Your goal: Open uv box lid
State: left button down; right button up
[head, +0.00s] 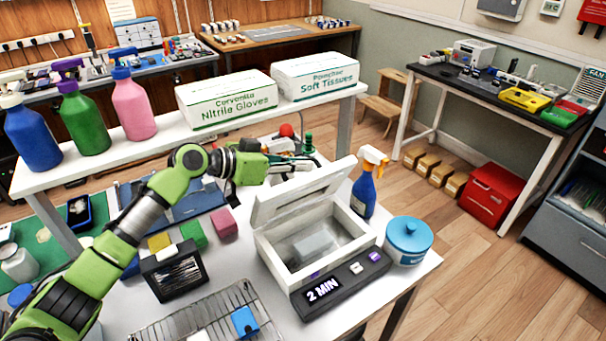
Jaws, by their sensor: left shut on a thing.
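The white UV box (268,250) stands on the near white table, with a front panel (341,284) reading "2 MIN". Its lid (305,192) is raised and tilted up along the back side, so the inside shows. A pale block-like thing (312,243) lies in the cavity. My left arm reaches in from the left, and my left gripper (290,165) is at the raised lid's upper edge, shut on the lid; its fingertips are partly hidden there. My right gripper is not in view.
A blue spray bottle (364,192) and a blue-lidded jar (408,241) stand close right of the box. A wire rack (190,325), a black lamp-like box (174,273) and coloured cubes lie left. A white shelf (150,150) with bottles and cartons runs behind.

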pick_arm(q)
jog(key=shift+w+a, duration=0.1)
dwell(0.4)
jog(key=c, duration=2.4)
grip_release()
jog(key=shift+c, duration=0.2)
notch_tip(320, 180, up, 10)
jog(key=shift+f, duration=0.1)
